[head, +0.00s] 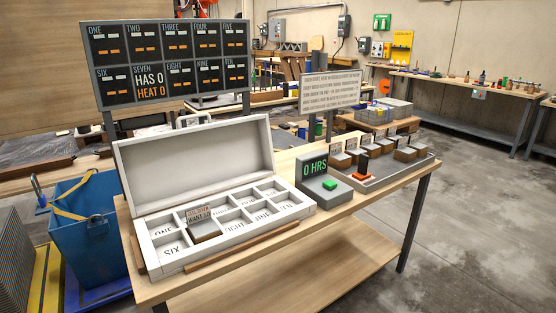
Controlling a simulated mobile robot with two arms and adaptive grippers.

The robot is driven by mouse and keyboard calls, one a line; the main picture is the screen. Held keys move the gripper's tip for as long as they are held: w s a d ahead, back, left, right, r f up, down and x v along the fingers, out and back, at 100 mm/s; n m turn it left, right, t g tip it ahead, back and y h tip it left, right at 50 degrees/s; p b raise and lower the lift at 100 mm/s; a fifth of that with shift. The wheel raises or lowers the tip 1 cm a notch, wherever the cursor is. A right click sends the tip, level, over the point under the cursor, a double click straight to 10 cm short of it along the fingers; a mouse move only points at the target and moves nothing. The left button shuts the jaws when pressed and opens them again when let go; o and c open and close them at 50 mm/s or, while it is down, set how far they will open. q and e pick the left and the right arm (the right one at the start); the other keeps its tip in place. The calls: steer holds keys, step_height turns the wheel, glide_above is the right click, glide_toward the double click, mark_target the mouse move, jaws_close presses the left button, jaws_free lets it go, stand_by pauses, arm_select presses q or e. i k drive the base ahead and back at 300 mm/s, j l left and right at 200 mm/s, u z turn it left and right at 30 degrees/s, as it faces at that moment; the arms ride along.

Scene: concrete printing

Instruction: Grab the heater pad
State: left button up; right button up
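A small orange-red pad with an upright black grip (361,174) stands at the near left end of the grey tray on the wooden table; it looks like the heater pad. Nothing is touching it from above. A white box (155,262) with an open lid stands at the left of the table. One of its compartments holds a small block with a card (200,215) reading roughly "SEVEN WANT 20". The board behind (150,78) reads "SEVEN HAS 0 HEAT 0". Neither of my grippers shows in the head view.
Several carded blocks (383,145) fill the grey tray (415,168). A wooden strip (240,247) lies before the box. A blue bin (80,235) stands left; the floor right is clear.

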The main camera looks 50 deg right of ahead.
mark_target(361, 175)
steer(key=z, duration=2.1)
steer(key=i+j+u, duration=0.3)
steer(key=j, duration=0.25)
steer(key=i+j+u, duration=0.25)
steer(key=i+j, duration=0.2)
